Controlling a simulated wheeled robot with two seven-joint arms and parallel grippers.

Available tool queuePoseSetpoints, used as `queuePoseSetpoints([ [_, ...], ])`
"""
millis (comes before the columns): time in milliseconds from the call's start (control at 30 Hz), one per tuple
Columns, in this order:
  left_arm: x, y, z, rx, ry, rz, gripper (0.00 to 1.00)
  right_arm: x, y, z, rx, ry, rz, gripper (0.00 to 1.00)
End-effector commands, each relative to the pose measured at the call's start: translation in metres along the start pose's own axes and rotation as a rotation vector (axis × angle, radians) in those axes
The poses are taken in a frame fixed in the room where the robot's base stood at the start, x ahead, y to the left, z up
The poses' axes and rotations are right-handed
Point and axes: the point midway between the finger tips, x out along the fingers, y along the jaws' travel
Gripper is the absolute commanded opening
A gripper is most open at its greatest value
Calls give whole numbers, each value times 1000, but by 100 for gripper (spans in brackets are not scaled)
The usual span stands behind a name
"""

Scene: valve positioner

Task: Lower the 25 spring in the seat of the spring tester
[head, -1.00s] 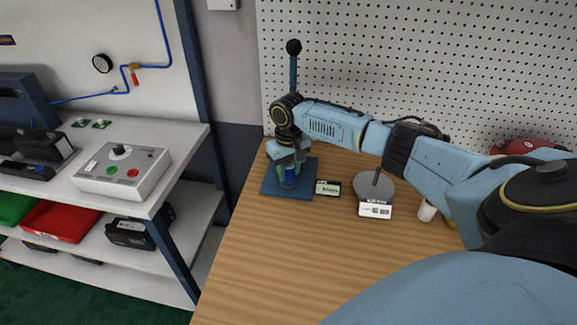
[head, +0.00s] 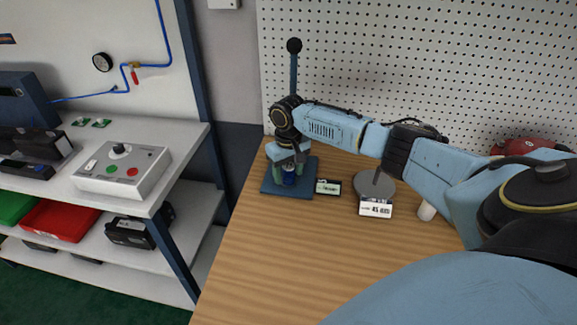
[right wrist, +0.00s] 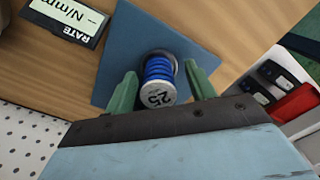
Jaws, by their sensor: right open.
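The 25 spring (right wrist: 158,72) is a blue coil with a pale end cap marked 25. It stands on the blue base plate of the spring tester (head: 270,187), with a dark ring around its far end in the right wrist view. It looks upright in the seat, though the seat is mostly hidden. My right gripper (head: 289,166) is over the plate, its green fingers open on either side of the spring, with visible gaps in the right wrist view. The tester's post and black knob (head: 294,46) rise behind my wrist. My left gripper is not in view.
A small RATE N/mm display (head: 328,187) sits right of the plate. Beyond it are a grey round stand (head: 372,190) with a card in front and a white cylinder (head: 427,211). A pegboard (head: 400,60) stands behind. The front of the wooden table is clear.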

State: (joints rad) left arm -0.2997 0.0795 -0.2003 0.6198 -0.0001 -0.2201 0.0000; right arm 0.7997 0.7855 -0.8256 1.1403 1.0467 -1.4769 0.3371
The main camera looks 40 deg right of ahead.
Motion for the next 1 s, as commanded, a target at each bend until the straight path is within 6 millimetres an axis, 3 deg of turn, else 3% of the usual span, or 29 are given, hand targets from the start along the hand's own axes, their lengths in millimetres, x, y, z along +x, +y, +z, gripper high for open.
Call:
queuePoseSetpoints([
  [267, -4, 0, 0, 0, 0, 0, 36, -19, 1, -1, 2, 3, 2, 57],
  [700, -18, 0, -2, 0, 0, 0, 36, -112, 0, 0, 0, 3, 1, 57],
  [1000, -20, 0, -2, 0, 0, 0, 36, -134, -1, 0, 0, 1, 1, 57],
])
